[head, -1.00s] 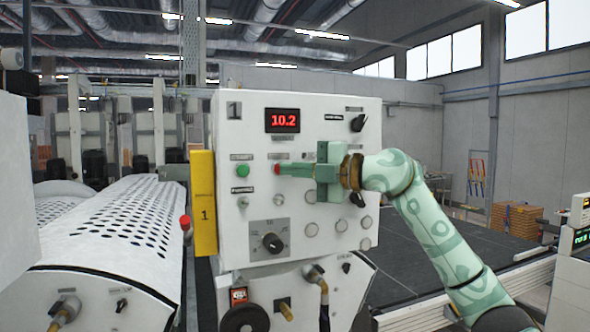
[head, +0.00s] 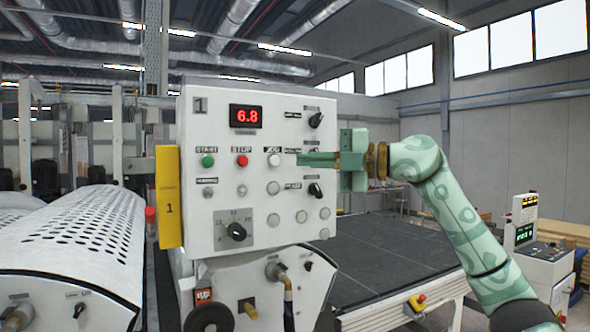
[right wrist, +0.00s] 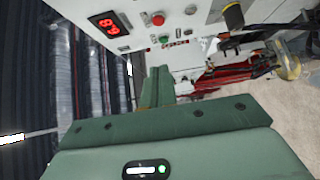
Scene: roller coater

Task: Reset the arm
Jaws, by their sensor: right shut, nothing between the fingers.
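The white control panel (head: 218,130) stands at the middle of the head view. Its red display (head: 244,116) reads 6.8. Below the display are the green START button (head: 208,160), the red STOP button (head: 242,160) and a white JOG button (head: 274,160). My right gripper (head: 302,159) is shut and empty, its tips pointing left in front of the panel, right of the JOG button. I cannot tell whether it touches the panel. The right wrist view shows the same gripper (right wrist: 157,72), with the panel's red display (right wrist: 109,24) beyond it. My left gripper is not in view.
A yellow box (head: 168,196) is on the panel's left side. A black dial (head: 236,231) sits low on the panel. A perforated white roller cover (head: 85,228) is at left. A dark flat bed (head: 390,255) extends behind at right, with a second console (head: 545,255) beyond.

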